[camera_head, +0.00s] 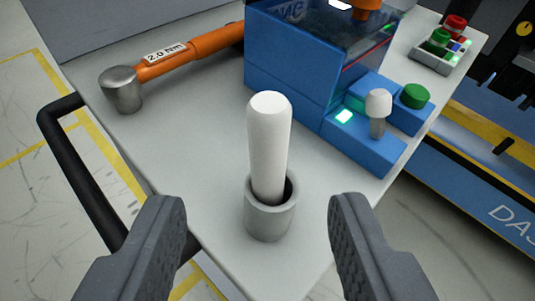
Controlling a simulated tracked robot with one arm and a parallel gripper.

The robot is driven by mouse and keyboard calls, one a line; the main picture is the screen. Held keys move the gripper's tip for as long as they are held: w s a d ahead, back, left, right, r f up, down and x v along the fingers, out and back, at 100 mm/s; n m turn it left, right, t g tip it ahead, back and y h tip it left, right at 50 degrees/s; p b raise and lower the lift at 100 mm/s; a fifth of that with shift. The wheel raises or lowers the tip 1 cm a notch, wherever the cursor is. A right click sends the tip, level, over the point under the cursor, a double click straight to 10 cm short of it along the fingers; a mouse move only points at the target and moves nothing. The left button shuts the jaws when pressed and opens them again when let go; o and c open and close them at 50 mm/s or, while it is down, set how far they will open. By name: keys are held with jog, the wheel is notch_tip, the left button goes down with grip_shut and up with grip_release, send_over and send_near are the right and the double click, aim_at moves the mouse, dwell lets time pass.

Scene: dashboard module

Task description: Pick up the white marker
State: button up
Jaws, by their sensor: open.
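The white marker (269,145) stands almost upright in a small grey cup (269,220) on the light grey table top. Its lower end is hidden inside the cup. My gripper (257,210) is open and empty, with one dark grey finger at the lower left and one at the lower right. In the picture, the cup and marker lie between the two fingers. Neither finger appears to touch them.
An orange torque tool (195,46) with a metal head lies at the upper left. A blue device (300,65) with a lever and green button stands behind the marker, to the right. A black handle (85,175) runs along the table's left edge. The table (185,135) is clear left of the cup.

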aim_at(271, 133)
jog(key=x, duration=0.5)
jog(key=shift+d+r+x, duration=0.1)
jog(key=shift+r+x, duration=0.05)
jog(key=shift+x, duration=0.65)
jog(key=shift+d+r+x, duration=0.1)
jog(key=shift+x, duration=0.65)
jog(key=shift+d+r+x, duration=0.1)
jog(key=shift+r+x, duration=0.05)
jog(key=shift+x, duration=0.65)
jog(key=shift+w+a+f, duration=0.1)
jog(key=shift+w+f, duration=0.05)
jog(key=shift+w, duration=0.35)
jog(key=shift+c, duration=0.4)
grip_shut()
